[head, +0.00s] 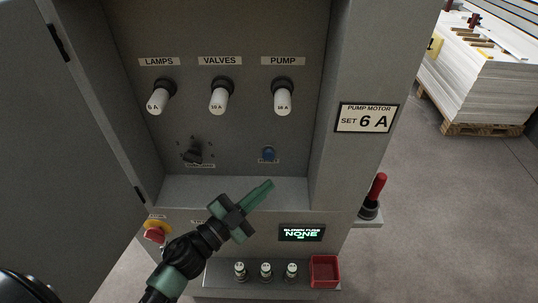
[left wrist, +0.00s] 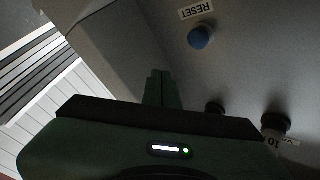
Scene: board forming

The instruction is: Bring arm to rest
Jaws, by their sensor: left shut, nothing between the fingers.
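My left gripper (head: 262,190) is shut and empty. It hovers in front of the lower edge of the open grey cabinet (head: 240,55), below the blue reset button (head: 268,154). In the left wrist view its shut fingers (left wrist: 160,88) point up toward the cabinet panel, apart from the blue reset button (left wrist: 201,36). My left arm (head: 175,278) comes in from the lower left of the head view. My right gripper is not in view.
Three white fuses hang under LAMPS (head: 158,101), VALVES (head: 219,100) and PUMP (head: 282,102). A dark dial (head: 194,154), display (head: 301,233) reading NONE, spare fuses (head: 265,270), red bin (head: 324,271) and red-handled lever (head: 376,188) surround the gripper. The cabinet door (head: 60,130) stands open left.

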